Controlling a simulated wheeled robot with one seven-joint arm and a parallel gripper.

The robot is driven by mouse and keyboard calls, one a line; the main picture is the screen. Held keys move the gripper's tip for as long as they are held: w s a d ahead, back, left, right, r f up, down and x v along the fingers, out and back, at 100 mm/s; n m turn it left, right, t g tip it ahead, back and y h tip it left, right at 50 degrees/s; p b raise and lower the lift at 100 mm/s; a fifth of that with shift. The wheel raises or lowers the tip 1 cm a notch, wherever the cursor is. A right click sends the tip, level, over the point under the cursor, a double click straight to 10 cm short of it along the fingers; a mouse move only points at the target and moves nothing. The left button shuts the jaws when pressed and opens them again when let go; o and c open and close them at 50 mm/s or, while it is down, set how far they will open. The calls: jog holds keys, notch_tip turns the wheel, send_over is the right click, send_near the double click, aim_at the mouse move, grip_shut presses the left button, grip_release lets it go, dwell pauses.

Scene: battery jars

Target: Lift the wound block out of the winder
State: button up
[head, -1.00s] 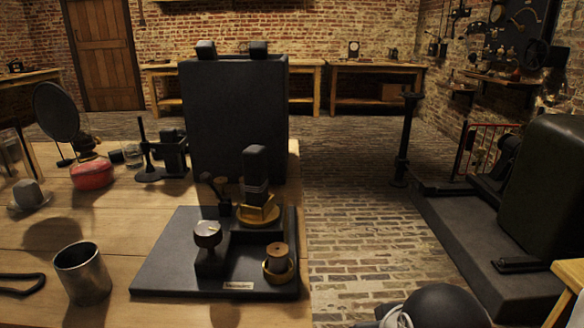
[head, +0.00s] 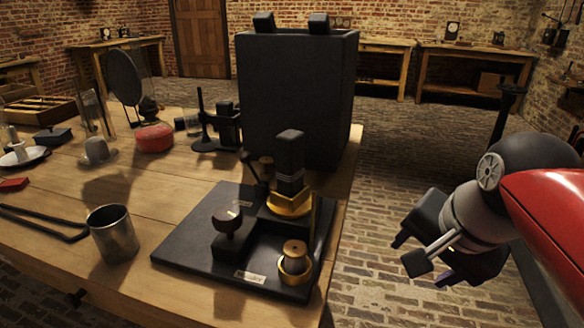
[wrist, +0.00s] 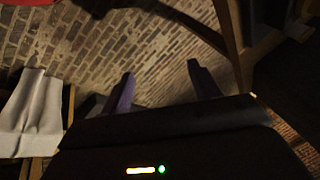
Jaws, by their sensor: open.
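The winder (head: 185,245) is a dark base plate with a knob, near the front right corner of the wooden table in the head view. The wound block (head: 289,160) is a dark upright block with pale bands around its lower part. It stands in a brass holder (head: 288,206) at the back of the winder. My gripper (head: 420,252) is off the table's right edge, over the brick floor, open and empty, well apart from the block. The wrist view shows its two fingers (wrist: 162,88) spread, with floor beyond them.
A spool (head: 295,252) sits in a brass cup at the winder's front right. A large dark tank (head: 292,100) stands behind the winder. A metal cup (head: 113,235) is at left, with a red-based lamp (head: 153,137) further back.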

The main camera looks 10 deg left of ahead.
jog(key=w+a+r+m+g+y, duration=0.1)
jog(key=w+a+r+m, duration=0.2)
jog(key=a+r+m, duration=0.15)
jog(key=w+a+r+m+y, duration=0.1)
jog(key=w+a+r+m, duration=0.25)
jog(key=r, duration=0.25)
notch_tip(320, 180, up, 7)
jog(key=m+g, duration=0.2)
jog(key=m, duration=0.5)
send_over(287, 151)
jog(key=w+d, duration=0.1)
jog(key=d, duration=0.1)
jog(key=shift+w+d+f, duration=0.1)
jog(key=shift+w+f, duration=0.1)
jog(key=shift+a+f+m, duration=0.15)
jog(key=shift+a+m, duration=0.05)
jog(key=shift+m, duration=0.1)
jog(key=b+x, duration=0.2)
jog(key=x, duration=0.5)
jog(key=shift+s+a+f, duration=0.1)
jog(key=shift+a+f, duration=0.05)
jog(key=c, duration=1.2)
